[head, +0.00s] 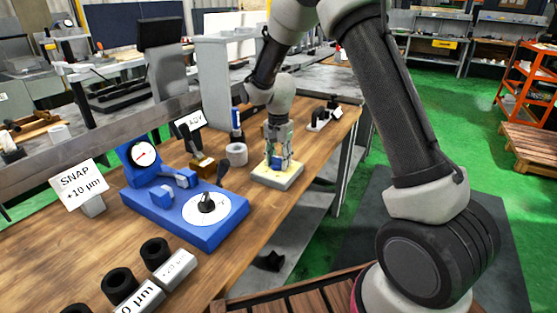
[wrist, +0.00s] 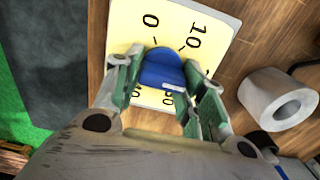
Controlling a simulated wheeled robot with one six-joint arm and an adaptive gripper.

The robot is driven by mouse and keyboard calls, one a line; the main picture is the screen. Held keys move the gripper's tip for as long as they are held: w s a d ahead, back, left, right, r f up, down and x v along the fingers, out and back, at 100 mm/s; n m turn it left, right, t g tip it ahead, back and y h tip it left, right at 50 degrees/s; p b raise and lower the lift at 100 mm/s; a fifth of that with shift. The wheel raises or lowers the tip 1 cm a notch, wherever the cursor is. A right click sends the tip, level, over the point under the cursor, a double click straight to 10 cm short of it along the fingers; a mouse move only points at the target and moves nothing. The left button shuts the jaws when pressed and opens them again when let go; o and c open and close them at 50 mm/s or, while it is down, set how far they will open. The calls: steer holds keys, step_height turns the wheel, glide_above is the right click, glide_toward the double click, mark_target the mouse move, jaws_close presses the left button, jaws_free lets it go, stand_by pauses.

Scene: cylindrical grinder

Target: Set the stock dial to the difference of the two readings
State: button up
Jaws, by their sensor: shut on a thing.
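The stock dial (head: 291,181) is a pale yellow plate with a blue knob, near the bench's front edge. In the wrist view its plate (wrist: 120,25) shows "0" and "10"; the lower numbers are partly hidden. My gripper (head: 277,160) comes down from above, and in the wrist view its green-padded fingers (wrist: 166,88) are closed on either side of the blue knob (wrist: 160,68). Which mark the knob points to cannot be told. The blue snap gauge (head: 165,216) carries a round white dial face (head: 144,154) with a red needle; its reading is too small to make out.
A card (head: 80,185) reads "SNAP +10 µm"; another card (head: 190,120) is unreadable. A white disc with a black knob (head: 207,204) sits on the gauge base. A grey ring (head: 236,155) stands close left of my gripper. Black rings and labelled blocks lie at front left.

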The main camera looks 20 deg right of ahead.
steer(key=o, duration=1)
step_height(320, 180, up, 12)
steer(key=shift+r, duration=0.1)
